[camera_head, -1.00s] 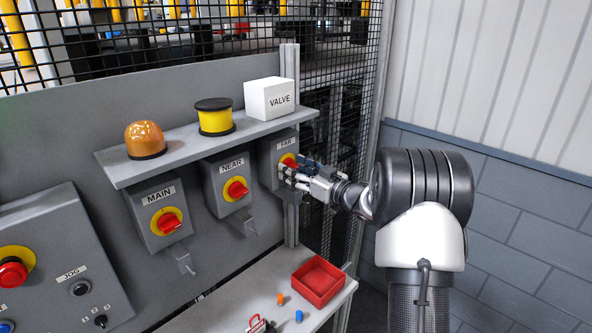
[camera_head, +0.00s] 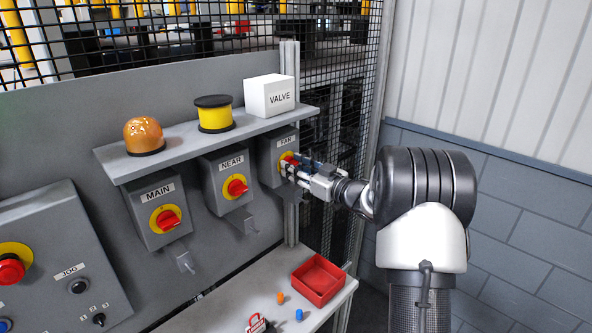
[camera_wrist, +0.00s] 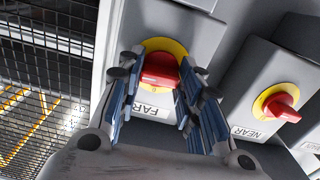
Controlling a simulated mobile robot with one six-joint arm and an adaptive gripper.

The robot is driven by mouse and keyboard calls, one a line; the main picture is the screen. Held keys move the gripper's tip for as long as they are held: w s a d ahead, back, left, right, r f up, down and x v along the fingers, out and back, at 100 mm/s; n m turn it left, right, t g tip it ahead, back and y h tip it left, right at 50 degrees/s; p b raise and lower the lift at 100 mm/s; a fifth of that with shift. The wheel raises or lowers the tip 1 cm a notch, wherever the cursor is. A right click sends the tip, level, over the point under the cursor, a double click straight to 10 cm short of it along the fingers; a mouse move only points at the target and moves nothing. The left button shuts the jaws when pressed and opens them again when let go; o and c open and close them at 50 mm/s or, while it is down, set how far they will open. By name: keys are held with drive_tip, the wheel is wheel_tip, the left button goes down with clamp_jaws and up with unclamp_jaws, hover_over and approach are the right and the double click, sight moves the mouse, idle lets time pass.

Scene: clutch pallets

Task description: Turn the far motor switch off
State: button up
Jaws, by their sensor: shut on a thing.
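The far motor switch is a grey box labelled FAR (camera_head: 279,150) on the panel, under the right end of the shelf. Its red knob (camera_wrist: 160,70) on a yellow disc sits between my fingers in the wrist view. My gripper (camera_head: 292,168) is at the front of this box and shut on the red knob. In the wrist view my gripper's blue-padded fingers (camera_wrist: 155,90) stand on both sides of the knob, and the FAR label reads upside down. The fingers hide most of the knob in the head view, so its exact angle there is unclear.
The NEAR switch box (camera_head: 229,180) and MAIN switch box (camera_head: 159,213) hang to the left. The shelf (camera_head: 180,153) above holds an amber lamp (camera_head: 144,134), a yellow spool (camera_head: 214,114) and a white VALVE block (camera_head: 269,97). A red tray (camera_head: 319,281) stands on the bench below.

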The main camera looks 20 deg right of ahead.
drive_tip(key=n+b, duration=0.4)
drive_tip(key=shift+f, duration=0.15)
drive_tip(key=n+b, duration=0.4)
drive_tip(key=shift+n, duration=0.4)
drive_tip(key=n+b, duration=0.4)
drive_tip(key=n, duration=0.1)
drive_tip(key=shift+b, duration=0.4)
drive_tip(key=shift+n+b, duration=1.2)
drive_tip(key=shift+n, duration=0.4)
drive_tip(key=o, duration=1.1)
drive_tip(key=shift+c, duration=0.2)
